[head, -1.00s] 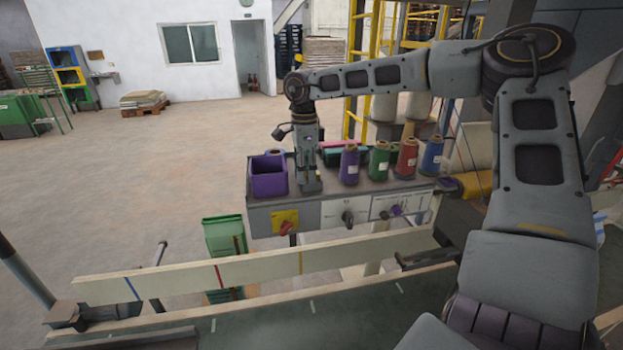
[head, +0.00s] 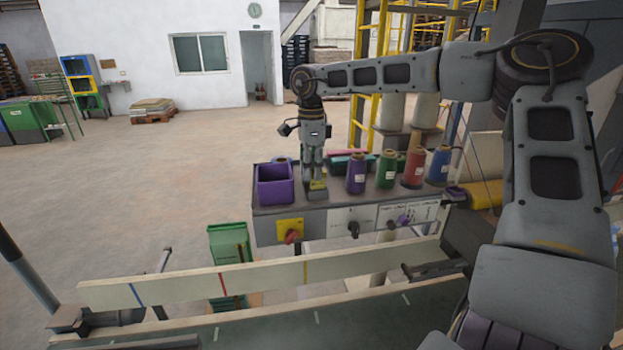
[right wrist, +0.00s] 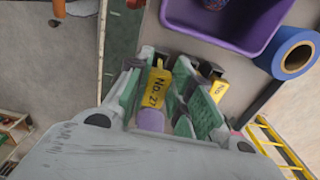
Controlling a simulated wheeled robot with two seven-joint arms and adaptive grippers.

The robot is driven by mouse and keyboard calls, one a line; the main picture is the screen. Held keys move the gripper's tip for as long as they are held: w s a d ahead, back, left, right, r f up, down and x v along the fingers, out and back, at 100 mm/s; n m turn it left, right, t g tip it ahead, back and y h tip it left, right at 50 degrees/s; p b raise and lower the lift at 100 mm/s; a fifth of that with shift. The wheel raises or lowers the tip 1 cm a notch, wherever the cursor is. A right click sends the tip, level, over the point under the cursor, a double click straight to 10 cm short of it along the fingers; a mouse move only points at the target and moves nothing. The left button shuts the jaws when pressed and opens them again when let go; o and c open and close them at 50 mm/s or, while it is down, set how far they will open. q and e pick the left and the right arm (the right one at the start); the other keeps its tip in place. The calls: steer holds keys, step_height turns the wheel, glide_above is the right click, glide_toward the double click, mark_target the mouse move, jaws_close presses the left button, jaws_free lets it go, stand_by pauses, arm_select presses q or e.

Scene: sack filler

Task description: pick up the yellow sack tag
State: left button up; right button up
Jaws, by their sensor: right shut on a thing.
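My right gripper (head: 316,190) is upright at the top of the grey machine box, just right of the purple bin (head: 275,184). It is shut on a yellow sack tag (right wrist: 156,86) marked with dark "No." lettering. In the right wrist view the tag lies between the green finger pads of the right gripper (right wrist: 164,76), with a purple part at its near end. In the head view a small yellow patch of the tag (head: 319,184) shows at the fingers. A second yellow piece with "No" lettering (right wrist: 217,90) shows beyond the right finger. My left gripper is out of view.
Purple (head: 356,173), green (head: 387,169), red (head: 413,168) and blue (head: 439,164) thread cones stand right of the gripper. A red knob (head: 292,237) is on the box front. A pale rail (head: 250,277) runs in front. The floor at left is open.

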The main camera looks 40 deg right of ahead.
step_height(320, 180, up, 7)
steer(key=shift+b, duration=0.45)
stand_by(0.5)
